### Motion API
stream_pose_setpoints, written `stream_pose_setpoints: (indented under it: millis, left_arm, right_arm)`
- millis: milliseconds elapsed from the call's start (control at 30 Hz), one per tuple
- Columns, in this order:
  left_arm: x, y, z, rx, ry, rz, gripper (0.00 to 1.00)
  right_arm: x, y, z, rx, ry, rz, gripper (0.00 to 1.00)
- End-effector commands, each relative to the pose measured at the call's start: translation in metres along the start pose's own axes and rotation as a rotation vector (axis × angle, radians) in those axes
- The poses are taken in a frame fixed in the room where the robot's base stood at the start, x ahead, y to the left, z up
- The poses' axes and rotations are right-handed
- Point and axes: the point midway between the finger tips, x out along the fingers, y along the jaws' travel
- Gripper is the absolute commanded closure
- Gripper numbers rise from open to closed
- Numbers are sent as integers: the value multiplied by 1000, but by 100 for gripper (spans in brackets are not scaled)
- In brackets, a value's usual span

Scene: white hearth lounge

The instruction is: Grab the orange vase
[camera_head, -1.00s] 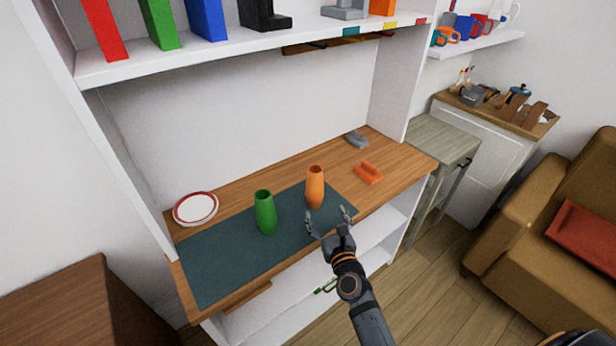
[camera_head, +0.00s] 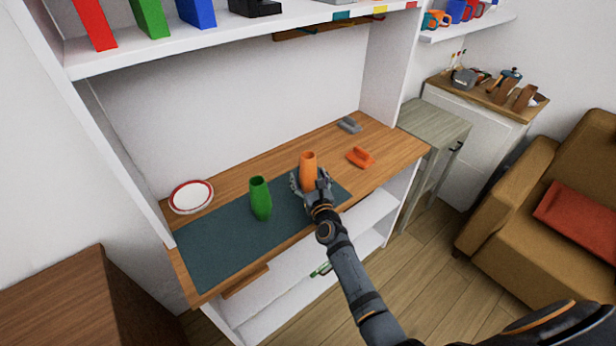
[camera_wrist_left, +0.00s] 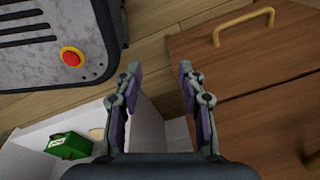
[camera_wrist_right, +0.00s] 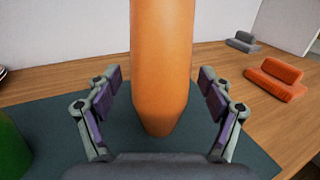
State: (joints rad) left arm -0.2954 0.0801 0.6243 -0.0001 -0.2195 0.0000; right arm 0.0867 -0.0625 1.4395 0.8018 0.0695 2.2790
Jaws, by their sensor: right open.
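The orange vase (camera_head: 308,168) stands upright on the dark mat (camera_head: 215,255) on the wooden shelf. In the right wrist view the vase (camera_wrist_right: 161,65) rises between the open fingers. My right gripper (camera_head: 309,180) is around the lower part of the vase, with a gap on each side in its wrist view (camera_wrist_right: 160,98). It hides the vase's base in the head view. My left gripper (camera_wrist_left: 160,80) is open and empty in its own wrist view, away from the vase, and does not show in the head view.
A green vase (camera_head: 260,198) stands left of the orange one on the mat. A red-rimmed plate (camera_head: 191,196) lies further left. An orange object (camera_head: 361,157) and a grey object (camera_head: 349,125) lie to the right. A white shelf (camera_head: 240,38) hangs above.

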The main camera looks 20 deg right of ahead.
Motion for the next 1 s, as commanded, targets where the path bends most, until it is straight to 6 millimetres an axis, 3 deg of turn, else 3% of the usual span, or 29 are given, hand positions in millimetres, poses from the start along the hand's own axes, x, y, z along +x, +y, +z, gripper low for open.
stream_pose_setpoints:
  millis: [267, 767, 1000]
  left_arm:
    - [0, 0, 9, 0, -13, 0, 60]
    - [0, 0, 7, 0, -11, 0, 60]
    - [-1, 0, 6, 0, -10, 0, 60]
  right_arm:
    - [5, 0, 0, 0, 1, 0, 19]
    - [5, 0, 0, -1, 1, 0, 86]
    - [5, 0, 2, 0, -1, 0, 86]
